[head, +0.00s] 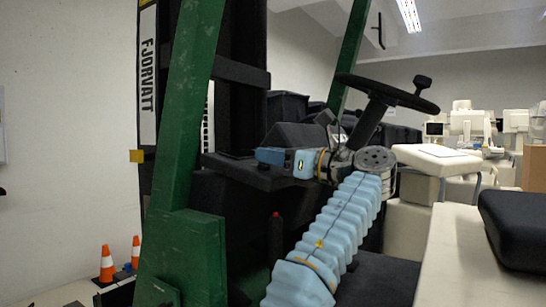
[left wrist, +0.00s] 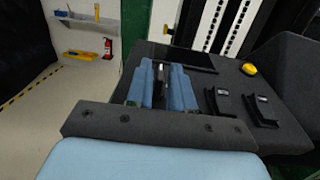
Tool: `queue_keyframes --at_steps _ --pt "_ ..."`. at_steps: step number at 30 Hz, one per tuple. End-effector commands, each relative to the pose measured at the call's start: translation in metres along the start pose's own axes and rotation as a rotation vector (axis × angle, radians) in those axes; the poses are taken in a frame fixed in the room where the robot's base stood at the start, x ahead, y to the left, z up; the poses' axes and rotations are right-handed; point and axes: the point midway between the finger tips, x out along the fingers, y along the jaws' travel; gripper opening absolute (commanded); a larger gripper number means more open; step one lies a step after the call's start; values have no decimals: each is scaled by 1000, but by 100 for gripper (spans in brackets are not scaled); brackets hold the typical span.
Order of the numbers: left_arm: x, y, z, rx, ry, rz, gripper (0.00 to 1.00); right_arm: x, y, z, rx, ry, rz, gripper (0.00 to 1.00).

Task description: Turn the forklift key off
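The forklift has a green frame (head: 180,160), a black steering wheel (head: 388,92) and a dark dash panel (head: 262,180). My left gripper (head: 270,157) is at the dash, left of the steering wheel. In the left wrist view its two blue fingers (left wrist: 160,78) stand apart over the dash, with a gap between them. A small dark and pale shape shows in that gap; I cannot tell whether it is the key or whether the fingers touch it. The key is not clearly seen in either view. My right gripper is not in view.
On the dash are a yellow knob (left wrist: 249,69) and two black levers (left wrist: 222,103) (left wrist: 261,108), right of the fingers. The wheel and its column stand close to my left wrist. Orange cones (head: 107,263) and a red fire extinguisher (left wrist: 107,48) are off to the left.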

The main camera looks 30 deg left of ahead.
Motion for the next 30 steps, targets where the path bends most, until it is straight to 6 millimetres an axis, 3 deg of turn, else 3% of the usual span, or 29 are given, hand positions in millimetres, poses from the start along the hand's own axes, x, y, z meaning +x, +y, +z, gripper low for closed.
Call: queue_keyframes --at_steps 2,17,30 --pt "0 0 0 0 1 1 34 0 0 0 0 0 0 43" --pt "1 2 0 5 5 -33 34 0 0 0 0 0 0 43" --pt "3 9 0 39 2 -385 34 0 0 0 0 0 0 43"
